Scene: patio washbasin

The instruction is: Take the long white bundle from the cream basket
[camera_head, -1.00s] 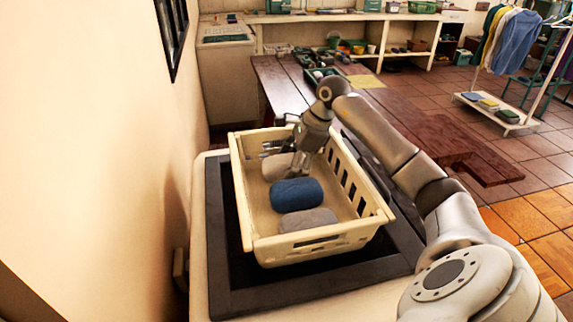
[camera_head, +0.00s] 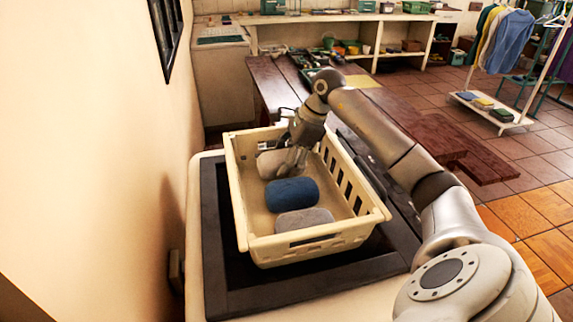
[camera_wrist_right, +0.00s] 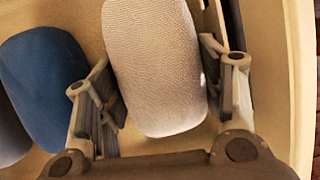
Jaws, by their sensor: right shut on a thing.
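The cream basket (camera_head: 318,240) stands on a dark-framed surface. The long white bundle (camera_head: 272,163) lies at the basket's far end, partly hidden by my right gripper. It also shows in the right wrist view (camera_wrist_right: 155,65) as a pale, textured, rounded roll. My right gripper (camera_head: 292,160) reaches down into the basket, its fingers on either side of the white bundle and shut on it. In the right wrist view my right gripper (camera_wrist_right: 165,95) has a finger at each side of the bundle. My left gripper is not in view.
In the basket, a blue bundle (camera_head: 292,194) lies beside the white one, and a grey bundle (camera_head: 304,219) lies at the near end. The basket walls stand close around the gripper. A plain wall (camera_head: 90,150) is at the left.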

